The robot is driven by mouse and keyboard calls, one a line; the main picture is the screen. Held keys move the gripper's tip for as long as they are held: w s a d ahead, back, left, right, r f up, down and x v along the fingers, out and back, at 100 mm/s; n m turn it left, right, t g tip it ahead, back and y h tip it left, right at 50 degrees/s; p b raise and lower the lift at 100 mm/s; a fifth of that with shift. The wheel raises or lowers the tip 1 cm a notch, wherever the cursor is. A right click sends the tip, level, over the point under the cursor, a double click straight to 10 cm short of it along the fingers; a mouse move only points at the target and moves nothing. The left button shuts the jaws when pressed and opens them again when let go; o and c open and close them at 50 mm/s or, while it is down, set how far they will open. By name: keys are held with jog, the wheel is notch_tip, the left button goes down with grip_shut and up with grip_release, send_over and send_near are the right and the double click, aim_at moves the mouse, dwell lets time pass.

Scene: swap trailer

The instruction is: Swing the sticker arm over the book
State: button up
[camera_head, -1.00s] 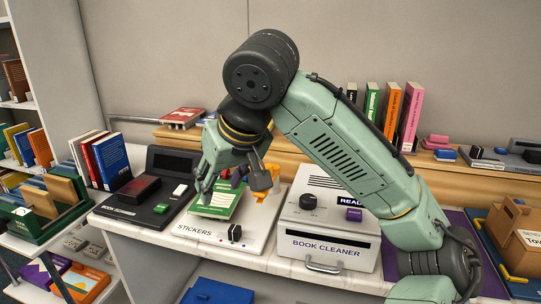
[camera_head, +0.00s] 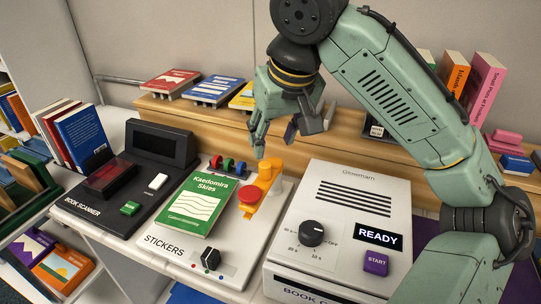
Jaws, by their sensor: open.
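The green book (camera_head: 198,207), titled Kaedomira Skies, lies flat on the white STICKERS station (camera_head: 160,247). The orange sticker arm (camera_head: 266,176) stands at the station's right side, beside the book; a red round pad (camera_head: 250,194) sits at its near end, just right of the book's edge. My gripper (camera_head: 275,140) is open and empty, pointing down above and behind the sticker arm. Its fingers appear apart from the arm, though the exact gap is hard to tell.
Red, green and blue rolls (camera_head: 228,166) stand behind the book. The black book scanner (camera_head: 120,180) is left, and the white book cleaner (camera_head: 345,215), showing READY, is close on the right. A wooden ledge (camera_head: 190,113) with books runs behind.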

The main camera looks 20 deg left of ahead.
aim_at(266, 166)
jog(key=p+x, duration=0.1)
jog(key=x, duration=0.8)
jog(key=shift+a+f, duration=0.1)
jog(key=shift+f, duration=0.05)
grip_shut()
dwell(0.5)
